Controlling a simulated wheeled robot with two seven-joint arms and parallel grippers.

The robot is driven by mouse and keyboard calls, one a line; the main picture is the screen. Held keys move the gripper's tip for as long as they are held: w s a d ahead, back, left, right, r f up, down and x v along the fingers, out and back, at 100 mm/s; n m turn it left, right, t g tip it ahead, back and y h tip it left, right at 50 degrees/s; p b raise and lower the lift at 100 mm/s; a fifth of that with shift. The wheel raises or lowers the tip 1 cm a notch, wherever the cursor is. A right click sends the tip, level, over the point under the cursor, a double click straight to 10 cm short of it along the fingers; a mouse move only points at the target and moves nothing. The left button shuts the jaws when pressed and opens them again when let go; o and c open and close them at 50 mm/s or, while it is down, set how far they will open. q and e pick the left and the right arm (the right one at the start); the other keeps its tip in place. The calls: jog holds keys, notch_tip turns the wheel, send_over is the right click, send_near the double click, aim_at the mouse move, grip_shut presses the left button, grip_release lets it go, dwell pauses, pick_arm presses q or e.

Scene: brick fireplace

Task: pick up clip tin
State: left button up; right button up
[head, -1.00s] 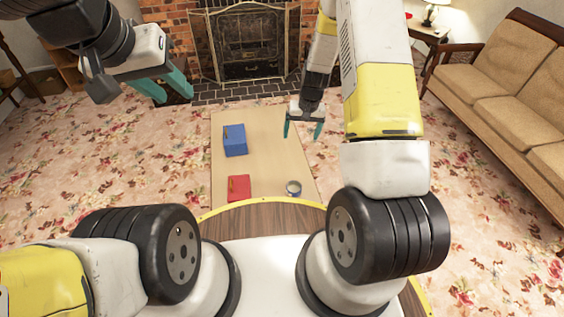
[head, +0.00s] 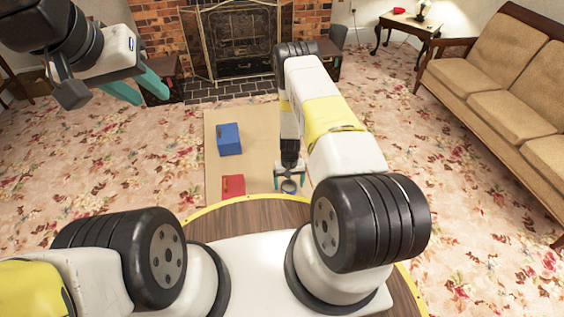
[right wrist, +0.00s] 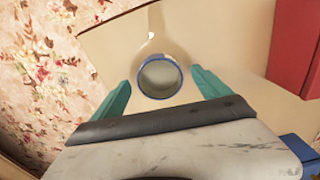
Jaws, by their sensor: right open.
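The clip tin (head: 289,187), a small round grey tin, stands on the tan board (head: 259,122) near its front right corner. In the right wrist view the tin (right wrist: 160,77) shows a blue rim and lies between the two teal fingertips, with a gap on each side. My right gripper (head: 289,185) is open and empty, pointing down over the tin. I cannot tell its exact height above the board. My left gripper (head: 152,97) is open and empty, held high at the upper left, away from the board.
A blue box (head: 229,139) stands farther back on the board. A red box (head: 233,186) lies to the left of the tin, near the round wooden table edge (head: 250,209). The fireplace (head: 240,45) and sofa (head: 497,80) are well away. The board's middle is clear.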

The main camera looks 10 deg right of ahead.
jog(key=shift+f, duration=0.95)
jog(key=shift+c, duration=0.2)
jog(key=c, duration=1.4)
jog(key=shift+r, duration=0.1)
